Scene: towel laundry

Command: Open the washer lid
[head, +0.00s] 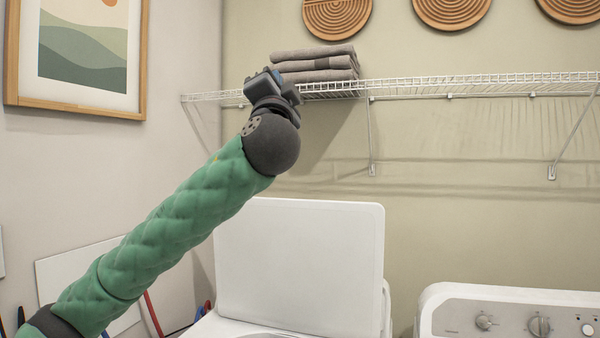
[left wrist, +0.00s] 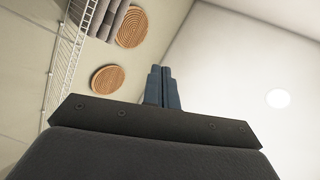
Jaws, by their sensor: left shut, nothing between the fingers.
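The washer lid (head: 300,265) is a white panel in the head view, standing raised and nearly upright at the back of the white washer (head: 222,327). Only part of the washer's top and the edge of its opening show at the bottom of the view. My left gripper (head: 262,80) is raised well above the lid, apart from it, in front of the wire shelf. In the left wrist view its two blue-grey fingers (left wrist: 158,88) are together with nothing between them. My right gripper is in neither view.
A wire shelf (head: 460,86) runs along the back wall and holds folded grey towels (head: 318,62) close to my left gripper. A second white appliance (head: 510,310) with knobs stands at the right. A framed picture (head: 75,112) hangs on the left wall.

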